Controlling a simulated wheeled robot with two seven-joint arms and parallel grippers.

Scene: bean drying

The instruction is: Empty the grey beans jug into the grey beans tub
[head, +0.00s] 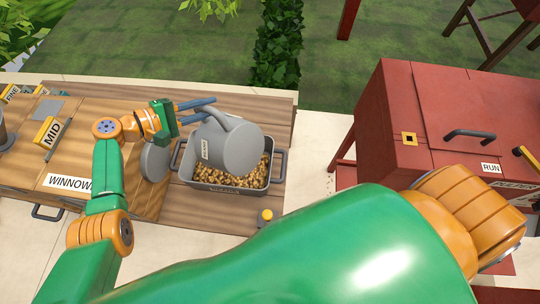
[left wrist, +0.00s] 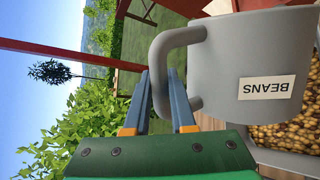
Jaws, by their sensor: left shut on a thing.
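The grey beans jug (head: 243,150) is tipped over the grey beans tub (head: 213,187), with a flat round end facing the head camera. Its mouth and inside are hidden. My right gripper is out of view.
A yellow MID sign (head: 48,132) and a WINNOW label (head: 68,182) are further left. A red cabinet (head: 390,110) stands at right. A yellow-topped knob (head: 266,215) is near the tub's front right corner.

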